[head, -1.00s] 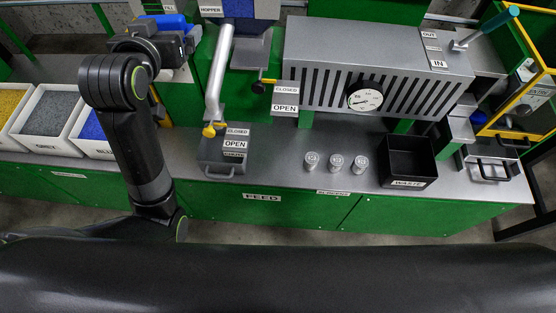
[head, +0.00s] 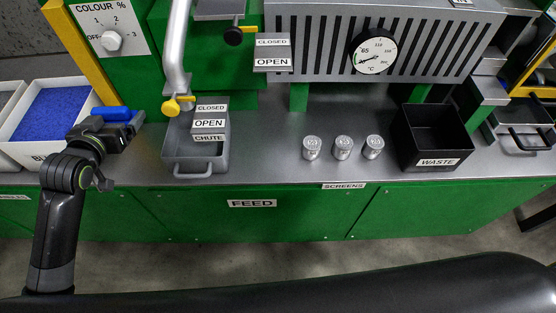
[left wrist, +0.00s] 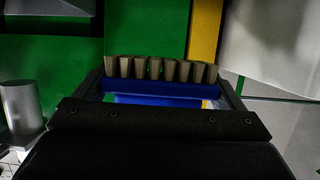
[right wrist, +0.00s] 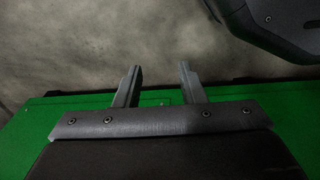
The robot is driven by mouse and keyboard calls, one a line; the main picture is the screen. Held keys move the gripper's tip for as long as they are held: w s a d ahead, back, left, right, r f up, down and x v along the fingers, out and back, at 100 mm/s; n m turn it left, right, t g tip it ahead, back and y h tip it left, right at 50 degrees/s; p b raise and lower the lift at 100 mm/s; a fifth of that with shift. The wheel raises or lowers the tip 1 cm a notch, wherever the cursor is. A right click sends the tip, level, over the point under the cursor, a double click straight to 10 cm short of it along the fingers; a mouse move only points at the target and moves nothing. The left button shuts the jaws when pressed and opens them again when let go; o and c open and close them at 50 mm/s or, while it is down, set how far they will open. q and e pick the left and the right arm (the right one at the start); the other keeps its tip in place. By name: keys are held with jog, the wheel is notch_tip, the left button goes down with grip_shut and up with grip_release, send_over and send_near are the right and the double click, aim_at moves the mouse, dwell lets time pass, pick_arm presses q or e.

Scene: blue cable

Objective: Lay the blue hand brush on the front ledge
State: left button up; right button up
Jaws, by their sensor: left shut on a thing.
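The blue hand brush (head: 112,113) is held in my left gripper (head: 134,122), above the left part of the grey counter, beside the blue-filled bin. In the left wrist view the brush's blue body (left wrist: 165,88) lies across between the two fingers, with a row of pale bristle tufts on its far side. The left gripper (left wrist: 160,92) is shut on it. The front ledge looks to be the bare front strip of the grey counter (head: 270,172). My right gripper (right wrist: 160,68) is open and empty over the grey floor by a green panel; the head view does not show it.
A grey chute tray (head: 194,160) stands on the counter right of the brush. Several items follow to the right: three small metal screens (head: 342,148) and a black waste bin (head: 436,135). A bin of blue granules (head: 48,112) is at left. The counter front between tray and screens is clear.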

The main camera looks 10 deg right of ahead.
pick_arm(q)
jog(key=shift+a+f, duration=0.2)
jog(key=shift+f, duration=0.25)
jog(key=shift+a+f, duration=0.2)
jog(key=shift+f, duration=0.25)
jog(key=b, duration=0.2)
send_over(138, 156)
jog(key=shift+f, duration=2.45)
jog(key=shift+f+b, duration=0.65)
jog(key=shift+f, duration=1.85)
pick_arm(e)
notch_tip(138, 156, up, 8)
jog(key=w+a, duration=0.2)
jog(key=shift+w+f+y, duration=0.15)
jog(key=shift+f+y, duration=0.05)
jog(key=shift+y, duration=0.1)
pick_arm(q)
jog(key=shift+f, duration=0.1)
jog(key=o, duration=0.7)
jog(key=shift+f, duration=0.1)
jog(key=shift+o, duration=0.2)
pick_arm(e)
jog(key=shift+r, duration=0.1)
